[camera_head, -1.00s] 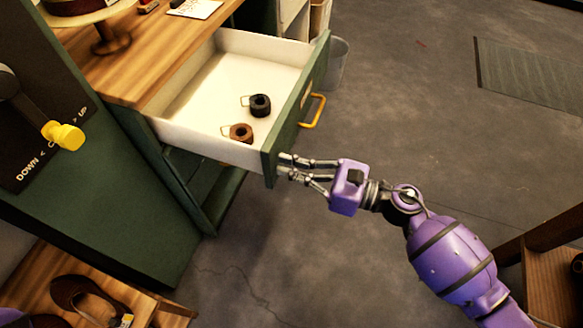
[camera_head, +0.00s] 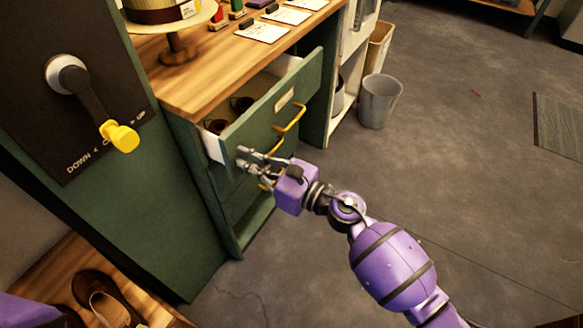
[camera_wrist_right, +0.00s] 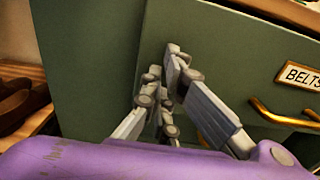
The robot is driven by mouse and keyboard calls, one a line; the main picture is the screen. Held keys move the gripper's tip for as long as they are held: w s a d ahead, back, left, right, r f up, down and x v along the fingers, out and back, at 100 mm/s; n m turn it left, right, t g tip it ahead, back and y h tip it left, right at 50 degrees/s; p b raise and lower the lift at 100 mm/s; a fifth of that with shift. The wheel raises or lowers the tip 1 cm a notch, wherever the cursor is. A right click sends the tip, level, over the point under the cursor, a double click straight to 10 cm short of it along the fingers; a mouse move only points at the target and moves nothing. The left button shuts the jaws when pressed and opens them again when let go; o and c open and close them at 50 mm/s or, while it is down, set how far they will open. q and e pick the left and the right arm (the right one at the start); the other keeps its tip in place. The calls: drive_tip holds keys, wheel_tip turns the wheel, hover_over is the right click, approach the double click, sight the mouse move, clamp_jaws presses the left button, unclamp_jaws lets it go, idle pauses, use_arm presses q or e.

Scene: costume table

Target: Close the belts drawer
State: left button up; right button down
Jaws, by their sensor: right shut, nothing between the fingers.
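The belts drawer (camera_head: 245,127) is a green-fronted drawer with a yellow handle (camera_head: 289,119), and it stands partly open below the wooden top. In the right wrist view, the fingertips (camera_wrist_right: 163,63) are against or very close to the panel; contact is unclear. My left gripper is out of view.
Cards and small items lie on the wooden top (camera_head: 190,75) beside a round stand (camera_head: 176,48). A lever with a yellow knob (camera_head: 120,137) is on the dark panel at left. Open floor (camera_head: 470,190) lies to the right.

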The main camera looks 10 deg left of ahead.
sight(222, 150)
drive_tip(key=b+x, duration=0.1)
drive_tip(key=x, duration=0.6)
drive_tip(key=shift+f, duration=0.15)
drive_tip(key=shift+w+a, duration=0.15)
drive_tip(key=shift+a, duration=0.2)
drive_tip(key=shift+r, duration=0.2)
